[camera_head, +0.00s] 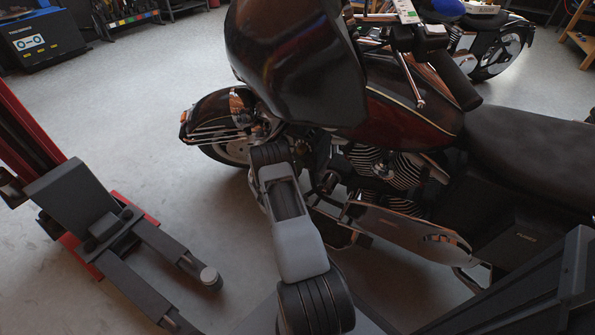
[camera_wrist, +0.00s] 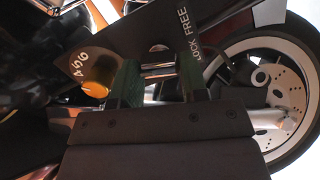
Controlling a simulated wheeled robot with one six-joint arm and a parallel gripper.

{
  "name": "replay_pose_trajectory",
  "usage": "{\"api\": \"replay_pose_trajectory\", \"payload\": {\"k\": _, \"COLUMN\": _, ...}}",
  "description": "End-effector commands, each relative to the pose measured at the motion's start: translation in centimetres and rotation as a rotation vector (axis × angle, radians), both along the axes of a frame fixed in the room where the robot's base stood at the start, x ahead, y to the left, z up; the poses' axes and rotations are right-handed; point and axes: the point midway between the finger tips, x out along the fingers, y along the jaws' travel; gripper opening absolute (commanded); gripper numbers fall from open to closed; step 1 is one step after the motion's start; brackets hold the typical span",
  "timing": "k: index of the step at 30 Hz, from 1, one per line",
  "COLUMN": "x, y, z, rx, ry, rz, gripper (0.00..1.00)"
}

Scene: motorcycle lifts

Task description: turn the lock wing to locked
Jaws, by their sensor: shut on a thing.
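In the wrist view my gripper (camera_wrist: 157,76) has its two dark green fingers closed around a short shiny metal piece, which looks like the lock wing (camera_wrist: 158,70). The wing sits against a dark plate (camera_wrist: 135,32) with the white words LOCK and FREE (camera_wrist: 189,35) printed to the right of the fingers. I cannot tell which word the wing points to. A yellow round part (camera_wrist: 98,74) is left of the left finger, beside white digits (camera_wrist: 79,62). In the head view my gripper and the wing are hidden beyond my arm and the motorcycle's fairing.
A dark red motorcycle (camera_head: 395,110) fills the middle and right of the head view, close to my arm. A red lift post (camera_head: 40,130) with dark low arms stands at left. A wheel with a brake disc (camera_wrist: 285,90) is at right in the wrist view. Grey floor (camera_head: 130,100) is open behind.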

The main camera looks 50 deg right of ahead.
Motion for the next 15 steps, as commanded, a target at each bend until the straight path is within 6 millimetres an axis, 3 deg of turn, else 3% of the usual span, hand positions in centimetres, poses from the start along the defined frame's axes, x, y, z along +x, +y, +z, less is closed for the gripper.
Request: {"api": "replay_pose_trajectory", "payload": {"k": 15, "x": -0.02, "y": -0.03, "z": -0.18, "rx": -0.060, "ry": 0.243, "rz": -0.027, "gripper": 0.17}}
